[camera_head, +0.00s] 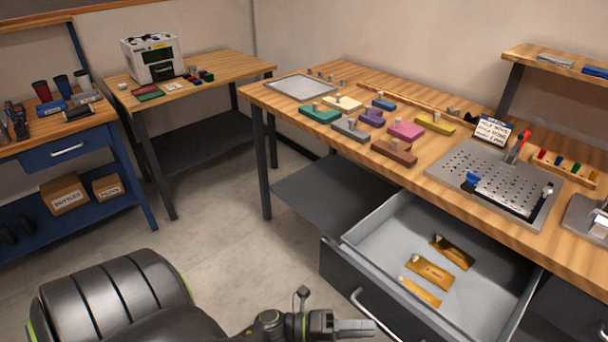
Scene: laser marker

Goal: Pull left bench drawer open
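The left bench drawer (372,243) stands well open under the wooden bench, with its grey inside and dark front panel (336,268) showing. Several brass plates with small knobs (432,272) lie in it. A curved metal handle (364,303) runs along the front panel and leaves the bottom of the picture. My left gripper (364,327) is at the bottom edge, with its grey fingertips overlapping the handle in the view. I cannot tell whether the fingers touch or grip it. My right gripper is out of view.
The bench top (345,75) carries several coloured knobbed blocks, a perforated metal plate (495,180) and a small sign (492,131). A blue bench (70,150) and a table with a white machine (152,58) stand at the left. The floor (215,245) between is clear.

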